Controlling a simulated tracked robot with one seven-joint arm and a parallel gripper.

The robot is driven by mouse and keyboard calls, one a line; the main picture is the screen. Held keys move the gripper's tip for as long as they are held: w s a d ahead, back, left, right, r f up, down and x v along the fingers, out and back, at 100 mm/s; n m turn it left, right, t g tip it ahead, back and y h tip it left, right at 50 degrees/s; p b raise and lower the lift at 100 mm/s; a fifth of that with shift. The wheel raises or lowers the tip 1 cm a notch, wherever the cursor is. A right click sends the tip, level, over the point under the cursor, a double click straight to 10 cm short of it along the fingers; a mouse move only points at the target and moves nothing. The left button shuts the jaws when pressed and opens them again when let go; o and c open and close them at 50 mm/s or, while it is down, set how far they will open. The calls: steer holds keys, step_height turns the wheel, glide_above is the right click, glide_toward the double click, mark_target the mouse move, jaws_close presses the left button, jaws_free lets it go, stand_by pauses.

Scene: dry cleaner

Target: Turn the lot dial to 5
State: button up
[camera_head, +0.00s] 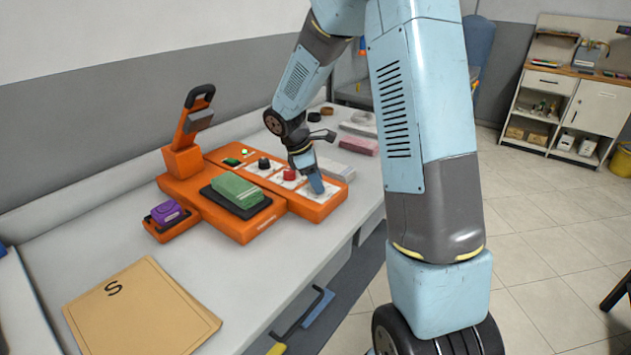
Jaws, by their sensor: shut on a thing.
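An orange machine (187,182) stands on the grey counter, with a row of white dial plates along its back right part. A black knob (264,164) and a red knob (289,174) show on two of the plates. My gripper (314,184) points down at the right end of this row, just right of the red knob. It is shut on a dial there, which the fingers hide. The dial's pointer and number markings are hidden or too small to read.
A raised orange lever (196,118), a green block (236,190) on a black pad and a purple block (165,211) are on the machine's left and front. A brown envelope marked S (140,310) lies at the front. A pink block (359,145) lies behind my gripper.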

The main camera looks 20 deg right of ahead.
steer(key=shift+s, duration=0.1)
steer(key=m+g, duration=0.1)
steer(key=m, duration=0.3)
steer(key=shift+d+g, duration=0.1)
steer(key=shift+g, duration=0.3)
steer(key=m+y, duration=0.1)
steer(key=m, duration=0.1)
steer(key=m+g, duration=0.1)
steer(key=m, duration=0.1)
steer(key=shift+w+d+f+m+y, duration=0.1)
steer(key=shift+w+d+m+y, duration=0.1)
steer(key=shift+m+y, duration=0.2)
steer(key=m, duration=0.2)
steer(key=m+y, duration=0.1)
steer(key=m, duration=0.1)
steer(key=shift+m+g+y, duration=0.3)
steer(key=shift+g, duration=0.1)
steer(key=shift+d+m+y, duration=0.1)
steer(key=shift+m+y, duration=0.6)
steer(key=shift+m, duration=1.1)
steer(key=o, duration=1)
